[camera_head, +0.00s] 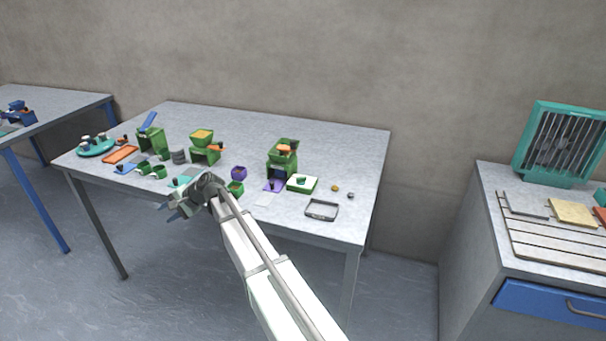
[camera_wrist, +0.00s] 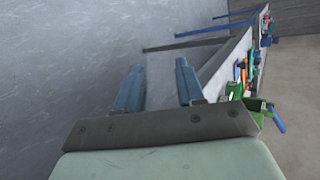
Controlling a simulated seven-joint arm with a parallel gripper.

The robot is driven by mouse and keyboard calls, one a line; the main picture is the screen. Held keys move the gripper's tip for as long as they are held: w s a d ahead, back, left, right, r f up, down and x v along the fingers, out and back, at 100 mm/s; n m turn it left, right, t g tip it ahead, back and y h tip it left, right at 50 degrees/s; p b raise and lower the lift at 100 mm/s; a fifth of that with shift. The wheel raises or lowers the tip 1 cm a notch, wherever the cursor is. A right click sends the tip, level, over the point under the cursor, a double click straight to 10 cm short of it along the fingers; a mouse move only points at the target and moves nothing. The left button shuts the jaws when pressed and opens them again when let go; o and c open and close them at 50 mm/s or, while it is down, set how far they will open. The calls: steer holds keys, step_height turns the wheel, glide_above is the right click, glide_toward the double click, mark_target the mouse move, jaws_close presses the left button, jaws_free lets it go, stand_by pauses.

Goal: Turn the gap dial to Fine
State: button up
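Several green machines stand on the grey table: one with a blue lever (camera_head: 151,139) at the left, one with a yellow-filled hopper (camera_head: 204,146) in the middle, and one with an orange part (camera_head: 282,160) at the right. I cannot make out which part is the gap dial, nor any Fine mark; they are too small to read. My gripper (camera_head: 170,208) is at the table's front edge, in front of the middle machine and apart from it. In the wrist view my gripper (camera_wrist: 159,82) has its two blue fingers spread with nothing between them.
Small cups, a teal round tray (camera_head: 96,147), an orange tray (camera_head: 121,155), a green box (camera_head: 302,184) and a grey-rimmed tray (camera_head: 322,209) crowd the table's front half. The table's back right is clear. A side cabinet with a teal fan-like unit (camera_head: 564,141) stands at the right.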

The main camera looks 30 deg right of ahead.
steer(key=w+d+r, duration=0.1)
steer(key=w+r, duration=0.2)
steer(key=r, duration=0.5)
step_height(320, 180, up, 10)
steer(key=f+m+g+h, duration=0.1)
steer(key=m+g+h, duration=0.4)
steer(key=m, duration=0.5)
glide_above(301, 178)
steer(key=d, duration=0.6)
steer(key=x, duration=1.3)
steer(key=shift+s+f, duration=0.1)
steer(key=shift+s, duration=0.15)
steer(key=shift+c, duration=0.3)
jaws_close()
